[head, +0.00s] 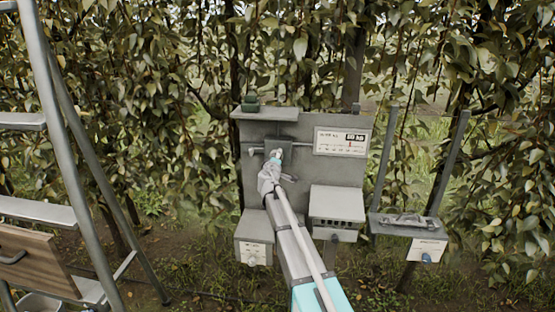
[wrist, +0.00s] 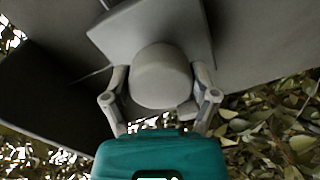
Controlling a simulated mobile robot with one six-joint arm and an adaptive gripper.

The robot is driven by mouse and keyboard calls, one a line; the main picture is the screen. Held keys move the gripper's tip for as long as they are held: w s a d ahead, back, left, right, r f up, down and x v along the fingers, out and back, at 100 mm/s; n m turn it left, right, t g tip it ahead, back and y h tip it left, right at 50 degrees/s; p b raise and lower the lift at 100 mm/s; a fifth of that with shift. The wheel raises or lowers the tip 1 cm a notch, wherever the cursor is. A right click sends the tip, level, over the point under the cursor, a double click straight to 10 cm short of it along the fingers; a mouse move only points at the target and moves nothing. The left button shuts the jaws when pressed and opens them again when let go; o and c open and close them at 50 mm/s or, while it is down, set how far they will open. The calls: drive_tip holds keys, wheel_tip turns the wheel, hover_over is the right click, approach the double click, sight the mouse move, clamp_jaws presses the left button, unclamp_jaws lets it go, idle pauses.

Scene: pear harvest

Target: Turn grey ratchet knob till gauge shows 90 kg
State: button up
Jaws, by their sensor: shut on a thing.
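The grey ratchet knob (wrist: 160,76) is a rounded cylinder on a square grey plate in the wrist view. My gripper (wrist: 160,97) has one finger on each side of the knob and is shut on it. In the head view my gripper (head: 276,158) reaches the left part of the grey panel, and my arm hides the knob there. The readout looks like 80 or 90 kg, too small to read surely.
Grey boxes stand below the panel at left (head: 254,247) and right (head: 337,205). A grey stand with a tray (head: 385,226) is farther right. A ladder (head: 52,150) and a wooden drawer front (head: 38,262) are at left. Leafy branches fill the background.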

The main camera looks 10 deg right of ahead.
drive_tip(key=shift+s+m, duration=0.1)
drive_tip(key=shift+m, duration=0.8)
drive_tip(key=o, duration=1)
drive_tip(key=v, duration=0.7)
drive_tip(key=shift+s, duration=0.15)
drive_tip(key=shift+f, duration=0.1)
